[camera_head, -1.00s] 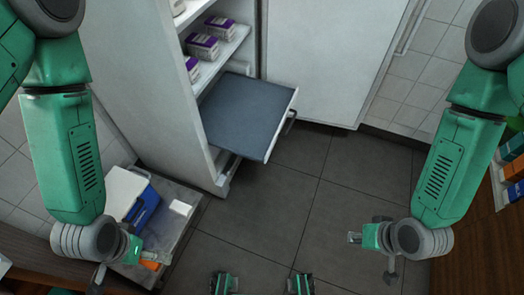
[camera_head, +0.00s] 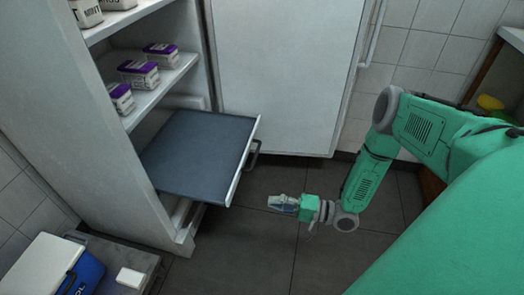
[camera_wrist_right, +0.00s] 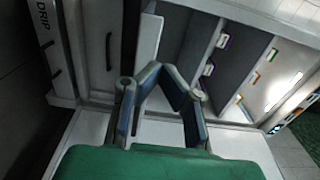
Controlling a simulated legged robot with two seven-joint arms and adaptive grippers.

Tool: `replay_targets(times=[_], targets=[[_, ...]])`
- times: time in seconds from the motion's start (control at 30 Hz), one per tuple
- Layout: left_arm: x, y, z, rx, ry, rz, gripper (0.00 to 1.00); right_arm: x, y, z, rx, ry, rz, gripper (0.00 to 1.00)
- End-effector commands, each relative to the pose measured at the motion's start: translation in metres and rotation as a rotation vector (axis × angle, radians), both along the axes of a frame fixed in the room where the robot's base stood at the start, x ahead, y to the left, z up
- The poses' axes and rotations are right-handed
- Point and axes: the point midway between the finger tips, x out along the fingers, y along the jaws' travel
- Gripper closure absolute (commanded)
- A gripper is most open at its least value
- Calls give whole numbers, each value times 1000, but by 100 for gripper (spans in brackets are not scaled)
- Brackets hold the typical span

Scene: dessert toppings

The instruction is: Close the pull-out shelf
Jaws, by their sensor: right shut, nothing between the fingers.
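The pull-out shelf (camera_head: 200,150) has a dark grey top and a white front edge. It sticks out of the tall white cabinet, below the shelves with purple-lidded tubs. Its dark handle (camera_head: 253,155) is on the front edge. My right gripper (camera_head: 274,203) is shut and empty, to the right of and nearer than the shelf's front, apart from it over the floor. Its fingers (camera_wrist_right: 160,72) show in the right wrist view, with the open cabinet beyond. My left gripper is out of view.
The white cabinet door (camera_head: 290,75) stands open behind the shelf. Several purple-lidded tubs (camera_head: 138,72) sit on the shelf above. A blue and white box (camera_head: 55,268) is on a low surface at lower left. The dark tiled floor (camera_head: 255,240) before the shelf is clear.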

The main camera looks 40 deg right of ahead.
Motion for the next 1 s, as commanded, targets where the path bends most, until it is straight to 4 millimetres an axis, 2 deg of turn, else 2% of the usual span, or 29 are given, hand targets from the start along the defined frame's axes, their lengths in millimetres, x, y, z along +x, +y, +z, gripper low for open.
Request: replay_targets(times=[0.3,0.5,0.7,1.0], targets=[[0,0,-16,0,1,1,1,53,43,-4,5,-3,0,100],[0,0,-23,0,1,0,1,77,64,-3,5,-1,1,100],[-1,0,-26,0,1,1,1,88,74,-2,1,0,0,100],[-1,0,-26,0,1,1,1,89,74,-2,3,0,0,100]])
